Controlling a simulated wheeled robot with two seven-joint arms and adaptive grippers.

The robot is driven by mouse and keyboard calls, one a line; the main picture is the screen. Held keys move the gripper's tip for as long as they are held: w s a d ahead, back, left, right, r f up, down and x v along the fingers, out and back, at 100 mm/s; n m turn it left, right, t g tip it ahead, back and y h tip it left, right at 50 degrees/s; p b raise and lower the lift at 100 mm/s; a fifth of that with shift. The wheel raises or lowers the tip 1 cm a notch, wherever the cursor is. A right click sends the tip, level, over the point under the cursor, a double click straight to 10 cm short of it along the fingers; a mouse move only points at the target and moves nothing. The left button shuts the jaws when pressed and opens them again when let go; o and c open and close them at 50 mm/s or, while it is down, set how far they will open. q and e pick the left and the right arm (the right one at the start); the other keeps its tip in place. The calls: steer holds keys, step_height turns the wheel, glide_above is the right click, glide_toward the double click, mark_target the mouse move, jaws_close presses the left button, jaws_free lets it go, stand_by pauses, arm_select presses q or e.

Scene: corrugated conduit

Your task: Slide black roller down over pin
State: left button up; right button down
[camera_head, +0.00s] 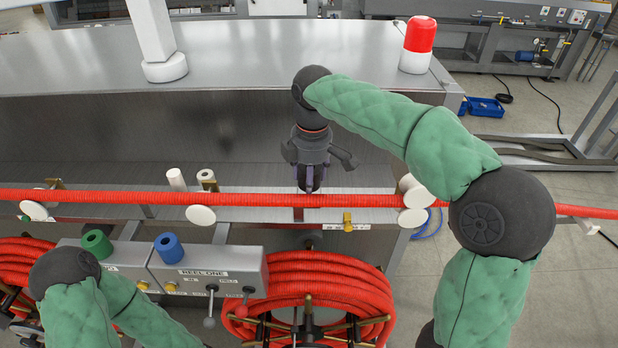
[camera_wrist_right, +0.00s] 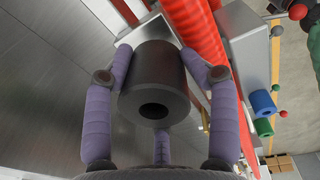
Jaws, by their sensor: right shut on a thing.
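My right gripper (camera_head: 309,183) points down just behind the red corrugated conduit (camera_head: 250,199), near the middle of the bench. In the wrist view its purple fingers (camera_wrist_right: 157,62) are shut around the black roller (camera_wrist_right: 158,82), a short cylinder with a dark round hole in its near end. In the head view the gripper largely hides the roller. I cannot make out the pin; I cannot tell whether the roller is on it. My left arm shows at the lower left, but its gripper is out of view.
White rollers (camera_head: 176,180) stand behind the conduit to the left, and white discs (camera_head: 201,215) sit along its front. A control box (camera_head: 210,272) with green (camera_head: 96,243) and blue (camera_head: 168,246) cylinders stands in front. Coiled red conduit (camera_head: 325,280) hangs below. A red-and-white beacon (camera_head: 418,48) stands behind.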

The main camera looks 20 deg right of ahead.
steer(key=c, duration=1.9)
jaws_free()
steer(key=shift+g, duration=0.4)
steer(key=f, duration=0.2)
steer(key=s+f, duration=0.1)
steer(key=f, duration=0.1)
steer(key=shift+a, duration=0.1)
steer(key=shift+o, duration=0.2)
steer(key=shift+w+f, duration=0.15)
steer(key=shift+w, duration=0.25)
steer(key=shift+r, duration=0.2)
steer(key=shift+c, duration=0.4)
steer(key=o, duration=1.9)
steer(key=shift+w, duration=0.35)
steer(key=shift+o, duration=0.2)
steer(key=shift+w+d, duration=0.1)
steer(key=shift+d, duration=0.1)
arm_select(q)
steer(key=shift+w+d+f, duration=0.1)
steer(key=shift+w+f, duration=0.1)
steer(key=shift+w, duration=0.15)
arm_select(e)
steer(key=shift+a, duration=0.1)
